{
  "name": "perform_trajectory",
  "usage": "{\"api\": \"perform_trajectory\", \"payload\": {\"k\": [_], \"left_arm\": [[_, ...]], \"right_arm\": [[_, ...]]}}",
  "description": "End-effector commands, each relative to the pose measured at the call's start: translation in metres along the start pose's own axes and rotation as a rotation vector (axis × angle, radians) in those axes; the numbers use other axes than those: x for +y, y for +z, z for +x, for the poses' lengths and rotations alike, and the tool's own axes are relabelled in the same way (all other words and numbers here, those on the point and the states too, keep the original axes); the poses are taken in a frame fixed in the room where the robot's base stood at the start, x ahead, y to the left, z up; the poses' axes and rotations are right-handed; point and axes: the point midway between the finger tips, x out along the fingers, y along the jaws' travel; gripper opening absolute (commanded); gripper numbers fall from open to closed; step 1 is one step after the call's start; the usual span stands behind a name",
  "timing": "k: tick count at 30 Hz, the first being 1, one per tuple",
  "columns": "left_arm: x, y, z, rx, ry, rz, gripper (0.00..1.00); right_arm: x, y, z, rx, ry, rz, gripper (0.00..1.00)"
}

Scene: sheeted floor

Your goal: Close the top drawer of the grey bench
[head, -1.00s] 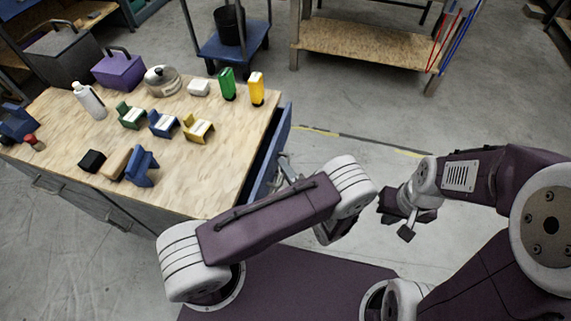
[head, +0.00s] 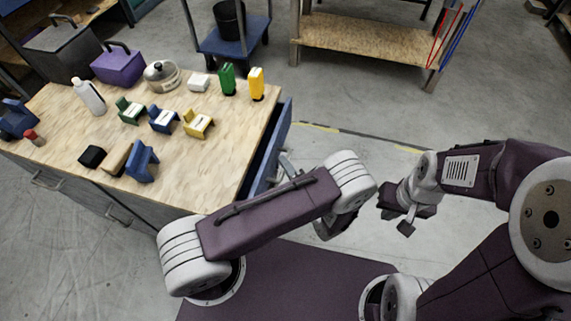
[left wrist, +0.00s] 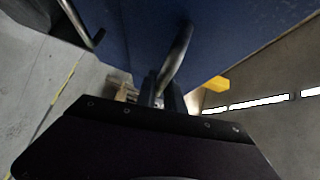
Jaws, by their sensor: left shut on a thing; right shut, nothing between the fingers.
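The grey bench with a wooden top (head: 215,165) stands at the left in the head view. A drawer with a blue front (head: 283,128) sticks out from its right side, with a dark gap between front and bench top. In the left wrist view the blue front (left wrist: 120,35) fills the top, with a curved metal handle (left wrist: 179,52) on it. My left gripper (left wrist: 163,97) is shut on this handle; in the head view my forearm mostly hides it. My right gripper (head: 402,216) is shut and empty, right of the drawer and apart from it.
On the bench top stand a purple box (head: 117,67), a white bottle (head: 90,97), a pot (head: 162,76), small chairs and green and yellow pieces (head: 257,84). A blue cart (head: 233,45) and a wooden shelf (head: 365,40) stand behind. The floor right of the drawer is clear.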

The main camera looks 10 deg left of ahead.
Motion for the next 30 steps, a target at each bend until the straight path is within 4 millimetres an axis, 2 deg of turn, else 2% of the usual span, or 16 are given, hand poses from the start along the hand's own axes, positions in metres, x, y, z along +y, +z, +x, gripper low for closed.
{"api": "perform_trajectory", "payload": {"k": [22, 30], "left_arm": [[-0.001, 0.0, 0.001, 0.001, 0.0, 0.0, 0.0], [-0.01, 0.027, 0.028, -0.001, -0.002, 0.002, 0.0]], "right_arm": [[0.0, 0.0, -0.001, 0.0, 0.0, 0.0, 0.0], [0.0, -0.001, -0.012, 0.0, 0.0, 0.0, 0.0]]}}
